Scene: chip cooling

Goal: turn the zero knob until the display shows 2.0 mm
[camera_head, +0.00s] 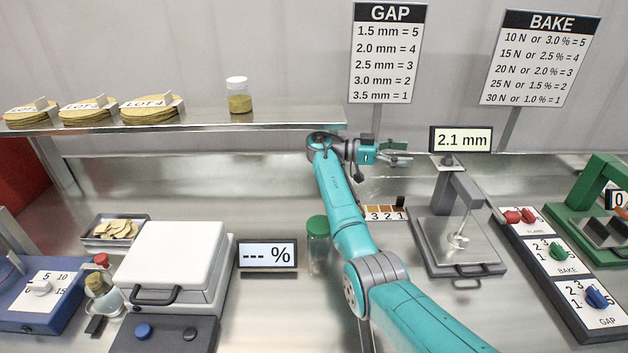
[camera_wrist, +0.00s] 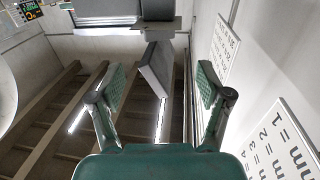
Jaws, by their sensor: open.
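The display (camera_head: 461,140) reads 2.1 mm. It stands above the grey thickness gauge (camera_head: 462,190), which has a column, an overhanging arm and a flat plate. A small dark knob (camera_head: 447,160) sits on top of the gauge, just below the display; it looks like the zero knob, but I see no label. My gripper (camera_head: 400,153) is to the left of this knob and apart from it, pointing right. In the wrist view my gripper (camera_wrist: 160,85) is open, with its two green pads wide apart. A tilted grey slab (camera_wrist: 156,68) shows between the pads, apparently beyond them; I cannot tell what it is.
A metal shelf (camera_head: 200,117) with lot stacks and a jar (camera_head: 238,95) is at the back left. A green-lidded jar (camera_head: 317,238) stands beside my arm. A knob panel (camera_head: 560,262) is right of the gauge. The GAP sign (camera_head: 387,50) stands behind.

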